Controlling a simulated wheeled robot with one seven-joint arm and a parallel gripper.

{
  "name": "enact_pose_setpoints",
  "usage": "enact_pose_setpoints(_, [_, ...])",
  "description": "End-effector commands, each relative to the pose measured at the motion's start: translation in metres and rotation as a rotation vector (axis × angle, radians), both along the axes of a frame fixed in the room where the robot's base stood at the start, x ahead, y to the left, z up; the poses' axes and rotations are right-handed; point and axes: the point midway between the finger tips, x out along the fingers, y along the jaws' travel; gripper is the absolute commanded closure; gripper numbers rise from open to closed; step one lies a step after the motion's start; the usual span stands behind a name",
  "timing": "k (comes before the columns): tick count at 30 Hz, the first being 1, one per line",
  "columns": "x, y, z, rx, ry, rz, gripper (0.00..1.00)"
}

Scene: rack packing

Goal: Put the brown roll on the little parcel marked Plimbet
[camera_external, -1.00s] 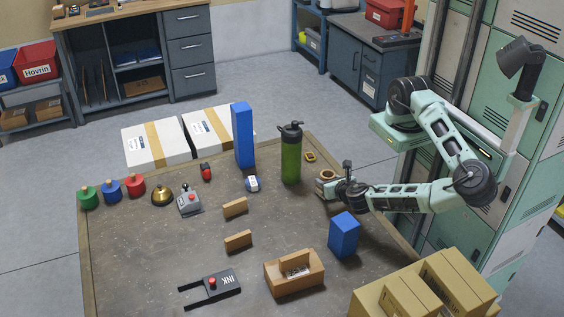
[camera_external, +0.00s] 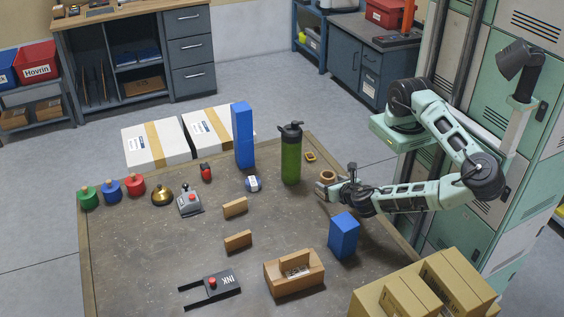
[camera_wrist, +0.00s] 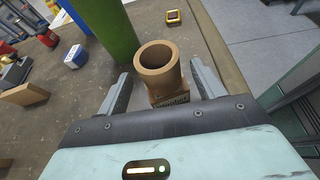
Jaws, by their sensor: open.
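The brown roll (camera_wrist: 158,66), a hollow tan tube, stands upright in the wrist view with its open end up. It appears to sit on a small brown parcel (camera_wrist: 171,101), whose dark label is too small to read surely. In the external view the roll (camera_external: 327,175) is near the table's right edge, and the parcel is mostly hidden behind my gripper. My gripper (camera_wrist: 160,72) is open, with one finger on each side of the roll and gaps visible between. In the external view my gripper (camera_external: 322,188) is just in front of the roll.
A green bottle (camera_external: 291,155) stands close to the left of the roll. A blue box (camera_external: 343,237) stands in front of my gripper. A small yellow item (camera_external: 310,157) lies behind. A wooden carrier (camera_external: 293,275) and cartons (camera_external: 446,285) are nearer.

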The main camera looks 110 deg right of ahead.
Motion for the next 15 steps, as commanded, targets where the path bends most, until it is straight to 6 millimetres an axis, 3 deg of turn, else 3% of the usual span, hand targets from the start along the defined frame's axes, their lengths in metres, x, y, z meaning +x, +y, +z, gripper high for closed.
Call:
enact_pose_setpoints(3, [0.001, 0.020, 0.006, 0.004, 0.001, 0.004, 0.32])
enact_pose_setpoints(10, [-0.001, 0.041, 0.015, 0.006, 0.002, -0.006, 0.32])
enact_pose_setpoints(15, [-0.025, 0.049, 0.006, 0.099, 0.025, -0.112, 0.32])
